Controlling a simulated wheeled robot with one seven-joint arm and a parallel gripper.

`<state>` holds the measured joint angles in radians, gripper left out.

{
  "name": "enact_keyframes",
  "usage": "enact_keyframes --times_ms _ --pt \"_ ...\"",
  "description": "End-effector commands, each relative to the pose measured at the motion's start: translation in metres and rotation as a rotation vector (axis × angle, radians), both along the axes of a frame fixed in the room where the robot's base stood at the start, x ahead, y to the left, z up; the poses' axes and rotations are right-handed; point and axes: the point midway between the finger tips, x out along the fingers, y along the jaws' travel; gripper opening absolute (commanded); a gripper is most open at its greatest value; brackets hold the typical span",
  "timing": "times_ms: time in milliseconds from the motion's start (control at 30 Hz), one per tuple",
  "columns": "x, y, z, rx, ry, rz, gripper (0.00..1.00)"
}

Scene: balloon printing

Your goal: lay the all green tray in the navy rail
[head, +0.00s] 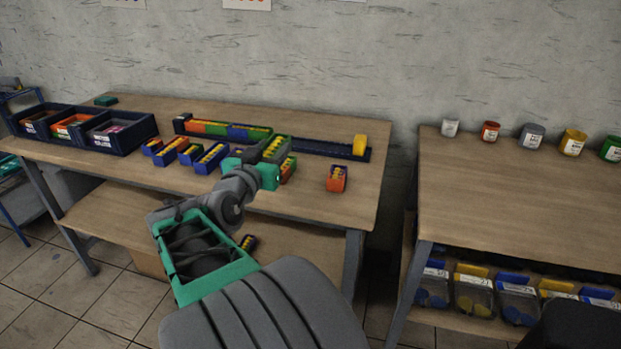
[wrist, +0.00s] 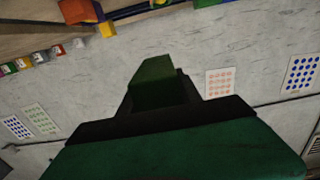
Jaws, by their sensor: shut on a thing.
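My gripper (head: 265,168) is over the left table, shut on a green tray (head: 279,148). The tray also shows in the wrist view (wrist: 153,72), rising between the dark jaws. The navy rail (head: 320,148) runs along the table behind the gripper. Its left part holds a row of trays (head: 225,131) in orange, green and blue. Its right part is bare up to a yellow block (head: 360,144) at the right end. The held tray appears in front of the rail; its height above the table is hard to tell.
Several loose trays stand in front of the rail, including a blue one (head: 210,158) and an orange one (head: 337,178). A green-and-orange tray is partly hidden by my gripper. Navy bins (head: 125,131) stand at the left. A second table (head: 510,190) with jars stands right.

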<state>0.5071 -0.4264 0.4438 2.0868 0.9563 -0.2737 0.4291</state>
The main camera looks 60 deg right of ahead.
Motion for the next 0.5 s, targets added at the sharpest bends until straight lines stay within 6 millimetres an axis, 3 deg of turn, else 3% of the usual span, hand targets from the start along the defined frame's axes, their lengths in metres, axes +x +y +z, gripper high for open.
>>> enact_keyframes --times_ms 333,500 --pt "-0.022 -0.088 -0.041 0.004 0.003 -0.01 0.0" --pt "-0.025 -0.115 -0.076 0.003 0.003 -0.004 0.0"
